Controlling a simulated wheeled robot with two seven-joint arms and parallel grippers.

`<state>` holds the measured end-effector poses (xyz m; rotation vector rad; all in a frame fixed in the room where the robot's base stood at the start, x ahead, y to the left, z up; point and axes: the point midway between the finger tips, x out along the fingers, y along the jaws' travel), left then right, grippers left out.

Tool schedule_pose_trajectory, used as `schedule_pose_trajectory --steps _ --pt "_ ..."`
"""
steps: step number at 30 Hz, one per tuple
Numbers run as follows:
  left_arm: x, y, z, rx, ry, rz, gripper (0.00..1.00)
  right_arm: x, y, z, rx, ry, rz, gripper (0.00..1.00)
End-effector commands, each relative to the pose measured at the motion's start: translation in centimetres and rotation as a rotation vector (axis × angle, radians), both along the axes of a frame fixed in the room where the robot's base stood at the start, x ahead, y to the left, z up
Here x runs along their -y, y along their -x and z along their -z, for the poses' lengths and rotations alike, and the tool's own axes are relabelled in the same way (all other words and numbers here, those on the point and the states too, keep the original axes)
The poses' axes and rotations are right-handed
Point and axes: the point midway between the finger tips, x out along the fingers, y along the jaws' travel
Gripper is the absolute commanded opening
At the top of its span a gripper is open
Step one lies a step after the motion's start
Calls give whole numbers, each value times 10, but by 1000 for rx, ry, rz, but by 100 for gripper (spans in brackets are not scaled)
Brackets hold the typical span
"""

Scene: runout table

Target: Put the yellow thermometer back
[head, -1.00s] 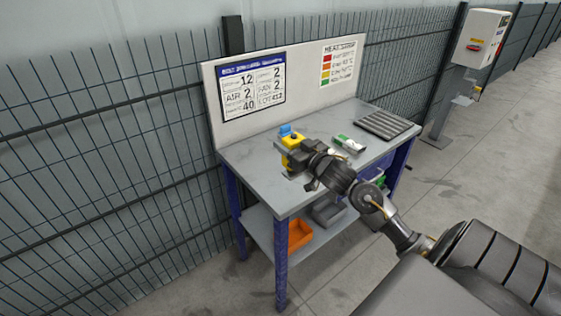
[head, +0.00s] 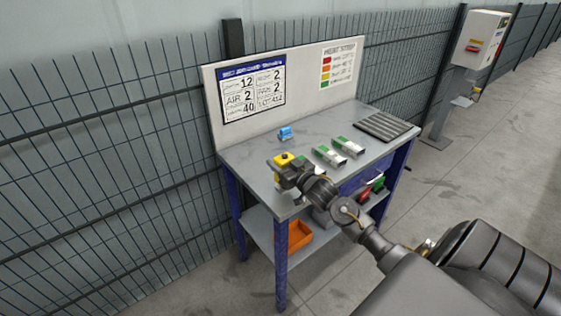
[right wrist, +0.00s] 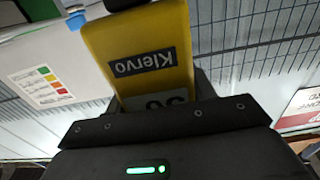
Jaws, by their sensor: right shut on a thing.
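The yellow thermometer (head: 283,159) is in my right gripper (head: 285,170), above the near left part of the grey workbench (head: 250,156). In the right wrist view the thermometer (right wrist: 140,35) fills the upper middle, its dark name label upside down and a grey display partly hidden behind the gripper body. My right gripper is shut on it; the dark jaws cover its lower part in the head view. Whether it touches the bench top cannot be told. My left gripper is not in view.
A small blue object (head: 285,132) lies near the backboard. Two green-and-white items (head: 347,146) lie mid-bench, with a dark ribbed mat (head: 387,126) at the right end. An orange bin (head: 299,236) is on the lower shelf. A mesh fence (head: 110,160) stands behind.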

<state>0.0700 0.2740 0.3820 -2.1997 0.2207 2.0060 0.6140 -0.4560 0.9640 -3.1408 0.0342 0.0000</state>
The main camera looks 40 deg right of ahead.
Motion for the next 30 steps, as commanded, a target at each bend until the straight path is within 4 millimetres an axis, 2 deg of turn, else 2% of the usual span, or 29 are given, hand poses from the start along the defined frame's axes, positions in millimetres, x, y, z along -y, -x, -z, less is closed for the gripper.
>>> schedule_pose_trajectory --steps 5,6,11,20,22,26,30 --pt "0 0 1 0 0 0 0 0 0 1 2 0 0 28" --pt "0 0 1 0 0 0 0 0 0 2 0 0 0 57" --pt "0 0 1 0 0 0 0 0 0 2 -1 0 0 76" --pt "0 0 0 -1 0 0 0 0 0 -1 0 1 0 76" --pt "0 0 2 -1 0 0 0 0 5 1 -1 1 0 76" --pt "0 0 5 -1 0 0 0 0 26 3 -3 2 -1 76" --pt "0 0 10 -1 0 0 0 -1 57 3 -4 1 -1 76"
